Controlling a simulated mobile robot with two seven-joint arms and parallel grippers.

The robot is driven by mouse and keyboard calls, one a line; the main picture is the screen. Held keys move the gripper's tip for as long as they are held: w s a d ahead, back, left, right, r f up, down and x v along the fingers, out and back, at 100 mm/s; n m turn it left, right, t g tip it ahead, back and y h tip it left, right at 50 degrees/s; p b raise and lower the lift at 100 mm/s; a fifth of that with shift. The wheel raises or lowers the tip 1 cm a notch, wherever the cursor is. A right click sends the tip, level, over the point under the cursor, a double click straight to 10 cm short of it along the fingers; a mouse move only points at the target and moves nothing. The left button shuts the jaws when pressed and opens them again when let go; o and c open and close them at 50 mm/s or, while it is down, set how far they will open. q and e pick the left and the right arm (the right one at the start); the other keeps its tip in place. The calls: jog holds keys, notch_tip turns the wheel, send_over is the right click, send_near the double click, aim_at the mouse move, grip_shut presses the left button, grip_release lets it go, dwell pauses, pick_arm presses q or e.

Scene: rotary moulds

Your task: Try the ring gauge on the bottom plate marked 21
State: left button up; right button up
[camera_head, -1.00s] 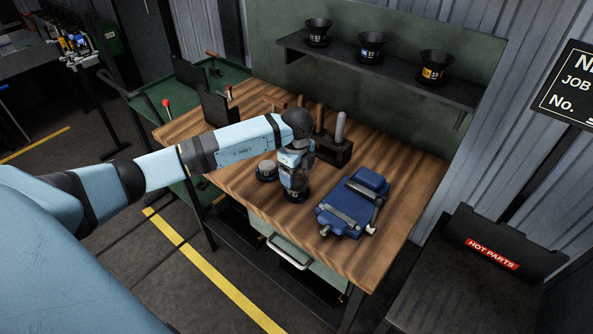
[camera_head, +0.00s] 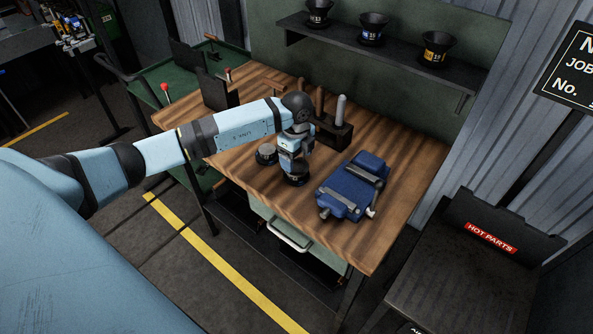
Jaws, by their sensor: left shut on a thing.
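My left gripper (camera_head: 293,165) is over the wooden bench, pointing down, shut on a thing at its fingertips. Directly below it is a dark, round, low piece (camera_head: 294,180). I cannot tell whether this is the ring gauge, a bottom plate, or one on the other. A second low round piece (camera_head: 266,154), dark with a paler top, stands on the bench just left of the gripper, partly hidden by my arm. No number 21 is legible on either piece. My right gripper is not in view.
A blue vise (camera_head: 353,187) lies right of the gripper on the bench (camera_head: 400,180). A dark block with upright handles (camera_head: 333,132) stands behind. Black funnel-shaped parts (camera_head: 372,28) stand on the shelf above. A dark hot-parts stand (camera_head: 440,290) is at lower right.

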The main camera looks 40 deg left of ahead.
pick_arm(q)
jog(key=shift+r+p, duration=1.7)
jog(key=shift+r, duration=0.8)
jog(key=shift+r, duration=0.1)
